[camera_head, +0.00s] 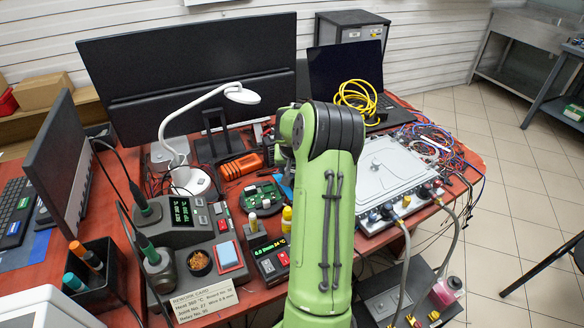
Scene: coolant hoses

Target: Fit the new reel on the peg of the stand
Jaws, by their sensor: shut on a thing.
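My green arm (325,190) rises from the bottom middle and bends away over the workbench. It hides my gripper and whatever is in it. I cannot make out the new reel, the stand or its peg; part of the bench lies hidden behind the arm. A soldering station (182,213) with a lit display is left of the arm. A tan card (205,303) with printed text stands at the bench's front edge. A green circuit board (262,196) lies close left of the arm.
A white desk lamp (188,181) and a large monitor (190,70) stand behind. A dark pen box (90,280) is at front left. Right of the arm are a grey metal case (395,167), tangled wires (440,145) and a yellow cable coil (358,98). Tiled floor (520,170) is open at right.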

